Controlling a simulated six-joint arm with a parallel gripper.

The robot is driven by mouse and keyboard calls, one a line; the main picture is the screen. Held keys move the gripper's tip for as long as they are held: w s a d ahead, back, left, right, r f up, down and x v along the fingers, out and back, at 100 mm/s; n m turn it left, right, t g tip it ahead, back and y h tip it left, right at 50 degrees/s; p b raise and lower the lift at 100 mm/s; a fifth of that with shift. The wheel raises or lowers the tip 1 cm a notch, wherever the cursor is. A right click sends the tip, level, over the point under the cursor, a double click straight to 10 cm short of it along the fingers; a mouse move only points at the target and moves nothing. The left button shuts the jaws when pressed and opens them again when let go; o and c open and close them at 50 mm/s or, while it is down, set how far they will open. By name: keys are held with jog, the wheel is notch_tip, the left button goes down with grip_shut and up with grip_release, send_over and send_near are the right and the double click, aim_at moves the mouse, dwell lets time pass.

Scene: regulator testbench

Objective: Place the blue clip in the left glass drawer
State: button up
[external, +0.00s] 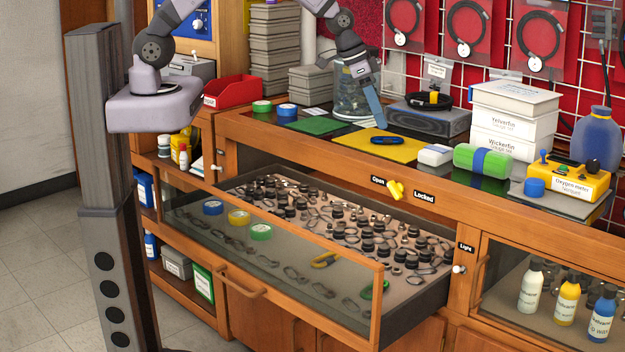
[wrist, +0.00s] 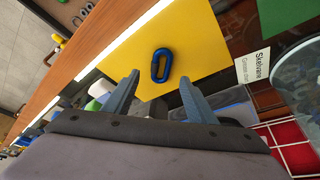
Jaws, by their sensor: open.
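The blue clip (external: 387,140), a dark blue oval ring, lies flat on a yellow mat (external: 400,152) on the bench top. It also shows in the wrist view (wrist: 161,65), beyond my fingertips. My gripper (external: 374,112) is above the mat, close to the clip, pointing down. In the wrist view my gripper (wrist: 160,88) has its two fingers apart with nothing between them. The left glass drawer (external: 270,260) is pulled open below the bench top. It holds rows of dark-capped parts, metal clips, tape rolls, and a yellow and a green clip near its glass front.
A glass jar (external: 355,90) stands right behind my gripper. A speaker-like grey box (external: 430,118), white boxes (external: 515,110) and a green roll (external: 482,160) stand to the right. A yellow knob (external: 395,190) sits between "Open" and "Locked" labels.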

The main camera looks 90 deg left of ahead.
aim_at(387, 137)
jog(key=shift+p+x, duration=1.1)
jog(key=shift+x, duration=1.35)
jog(key=shift+s+a+f, duration=0.1)
jog(key=c, duration=1.2)
jog(key=shift+c, duration=0.2)
notch_tip(387, 137, up, 10)
jog(key=b, duration=0.3)
